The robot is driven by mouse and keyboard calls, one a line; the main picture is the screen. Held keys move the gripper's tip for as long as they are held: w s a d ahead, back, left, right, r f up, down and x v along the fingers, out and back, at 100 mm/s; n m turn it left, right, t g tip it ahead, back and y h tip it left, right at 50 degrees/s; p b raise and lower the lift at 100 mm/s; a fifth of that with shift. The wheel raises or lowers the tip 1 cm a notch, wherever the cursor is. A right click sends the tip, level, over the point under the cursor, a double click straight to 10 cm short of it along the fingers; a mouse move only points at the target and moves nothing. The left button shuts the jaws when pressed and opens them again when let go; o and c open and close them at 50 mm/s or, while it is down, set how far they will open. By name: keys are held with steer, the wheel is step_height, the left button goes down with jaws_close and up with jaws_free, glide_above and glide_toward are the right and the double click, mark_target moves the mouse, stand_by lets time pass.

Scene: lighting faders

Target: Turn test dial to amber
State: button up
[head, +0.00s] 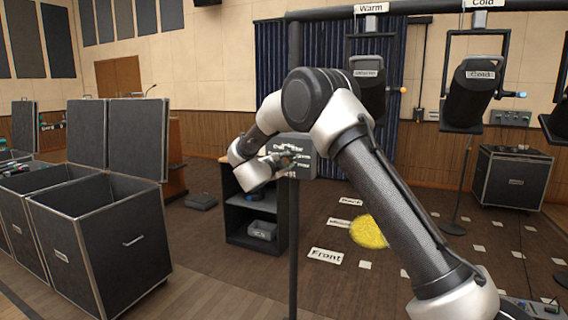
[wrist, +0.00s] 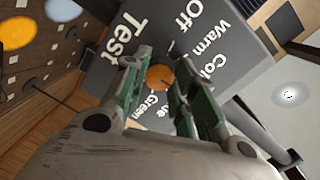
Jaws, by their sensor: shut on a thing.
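The test dial (wrist: 158,79) shows as a round orange part between my fingers in the wrist view. It sits on a dark grey panel (wrist: 120,62) with white words: Test, Off, Warm, a partly cut "Col", Green and a partly hidden "ue". I cannot read an amber mark, nor tell where the dial points. My gripper (wrist: 161,68) has its green-sided fingers on either side of the dial, shut on it. In the head view, my gripper (head: 284,161) is at the front of the grey control box (head: 303,145) on a stand; the dial there is hidden.
Open black road cases (head: 110,240) stand at the left. A dark shelf unit (head: 240,215) is behind the stand. Black lamps, one labelled Cold (head: 475,90), hang from a bar at the right. A yellow light spot (head: 367,232) lies on the brown floor near the Front sign (head: 326,256).

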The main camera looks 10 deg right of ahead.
steer(key=shift+f+m, duration=0.1)
steer(key=shift+m, duration=0.5)
steer(key=o, duration=1.1)
steer(key=shift+c, duration=0.2)
steer(key=f+v, duration=0.1)
steer(key=v, duration=1.1)
steer(key=shift+r, duration=0.45)
